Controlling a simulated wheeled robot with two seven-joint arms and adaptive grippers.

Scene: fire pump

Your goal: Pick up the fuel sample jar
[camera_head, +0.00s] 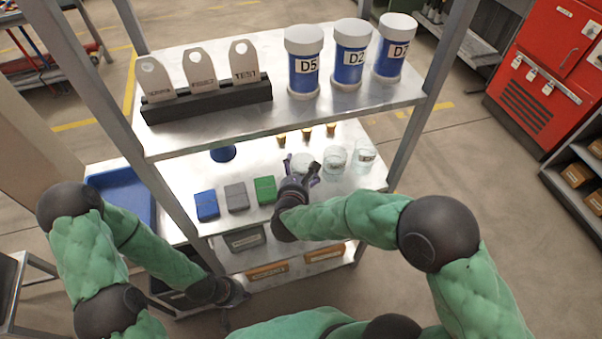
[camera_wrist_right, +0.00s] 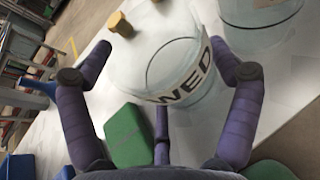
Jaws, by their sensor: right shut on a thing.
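Three clear glass jars stand on the middle shelf in the head view. The leftmost jar (camera_head: 303,162) is at my right gripper (camera_head: 300,172). In the right wrist view this jar (camera_wrist_right: 180,75) has a white label reading "WED" and lies between the fingers of my right gripper (camera_wrist_right: 162,50), which is shut on it. The other two jars, one in the middle (camera_head: 335,160) and one at the right (camera_head: 364,155), stand just beside it. My left gripper (camera_head: 236,296) hangs low at the left, away from the jars; its fingers are too small to judge.
Blue (camera_head: 206,205), grey (camera_head: 237,197) and green (camera_head: 265,190) boxes sit left of my right gripper. Small amber-brown pieces (camera_head: 307,134) stand behind the jars. The upper shelf (camera_head: 210,135) overhangs the back, carrying tags and blue canisters (camera_head: 304,70). Shelf posts (camera_head: 420,110) flank the space.

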